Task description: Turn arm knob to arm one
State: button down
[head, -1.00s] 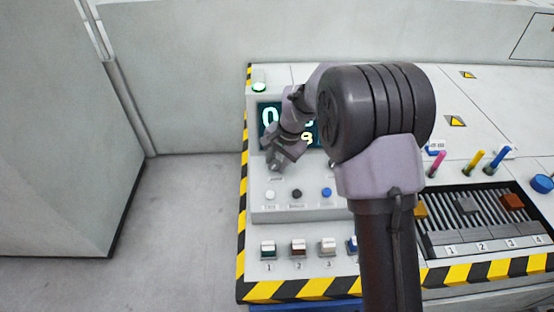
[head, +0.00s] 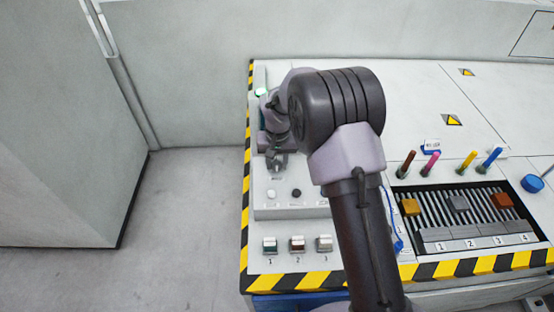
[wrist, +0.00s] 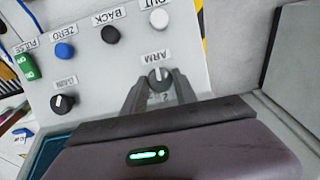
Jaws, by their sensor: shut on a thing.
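A numeral shows beside the knob in the wrist view, partly between the fingers. I cannot tell exactly which way the knob's pointer faces.
In the wrist view, a black gain knob (wrist: 62,103), a blue zero button (wrist: 65,51), a black back button (wrist: 110,34) and a white out button (wrist: 159,18) sit nearby. In the head view, numbered switches (head: 297,244) line the front. Open floor (head: 190,210) lies left of the console.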

dwell(0.4)
jog(key=c, duration=1)
grip_release()
jog(key=shift+o, duration=0.2)
notch_tip(320, 180, up, 17)
jog(key=s+p, duration=0.2)
jog(key=p, duration=0.2)
jog(key=shift+r+p, duration=0.2)
jog(key=shift+p, duration=0.15)
